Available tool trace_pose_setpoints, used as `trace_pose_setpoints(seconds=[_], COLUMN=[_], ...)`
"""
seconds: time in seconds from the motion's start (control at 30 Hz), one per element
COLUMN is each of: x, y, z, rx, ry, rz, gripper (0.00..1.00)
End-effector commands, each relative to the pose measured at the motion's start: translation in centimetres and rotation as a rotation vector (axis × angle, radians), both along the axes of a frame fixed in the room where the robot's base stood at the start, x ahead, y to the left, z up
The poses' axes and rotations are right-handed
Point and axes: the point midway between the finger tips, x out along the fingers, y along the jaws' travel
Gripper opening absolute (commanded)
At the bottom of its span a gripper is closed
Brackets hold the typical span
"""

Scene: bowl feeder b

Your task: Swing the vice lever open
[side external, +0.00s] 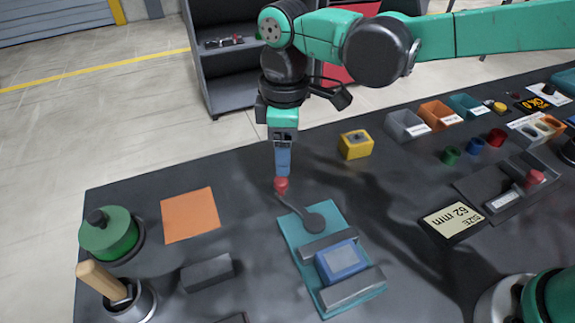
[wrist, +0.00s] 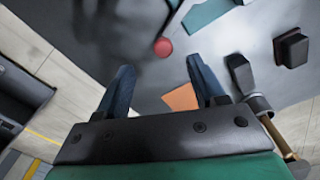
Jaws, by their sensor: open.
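The vice has a teal base (side external: 292,238) and grey jaws with a blue block (side external: 342,260) between them. Its dark lever (side external: 297,209) reaches from a round pivot on the base outward past the plate edge to a red knob (side external: 281,185). My gripper (side external: 283,174) points down right at the knob, its fingertips about at the knob's top. In the wrist view my gripper (wrist: 160,64) is open, with the red knob (wrist: 163,47) between and just beyond the fingertips. I cannot tell whether a finger touches it. A teal corner of the base (wrist: 205,13) shows at the top.
A yellow block (side external: 356,145) stands right of my gripper. An orange square (side external: 190,215) lies left, near a green lidded pot (side external: 108,235) and a cup with a wooden-handled tool (side external: 128,300). A dark grey block (side external: 208,273) lies left of the vice. Bins (side external: 408,125) stand at the back right.

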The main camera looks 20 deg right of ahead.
Motion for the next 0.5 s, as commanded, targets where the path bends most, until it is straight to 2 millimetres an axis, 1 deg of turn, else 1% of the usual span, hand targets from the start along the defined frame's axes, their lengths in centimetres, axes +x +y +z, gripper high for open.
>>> trace_pose_setpoints(seconds=[0.03,0.1,0.17,0.4,0.5], x=[0.0,0.0,0.0,0.0,0.0], y=[0.4,0.7,0.7,0.6,0.6], z=[-0.3,-0.8,-1.4,-4.7,-5.6], rx=[-0.004,-0.008,-0.009,-0.006,-0.006], ry=[0.007,0.013,0.015,0.013,0.013], rz=[0.017,0.029,0.031,0.029,0.028], gripper=[0.63,0.63,0.63,0.63,0.63])
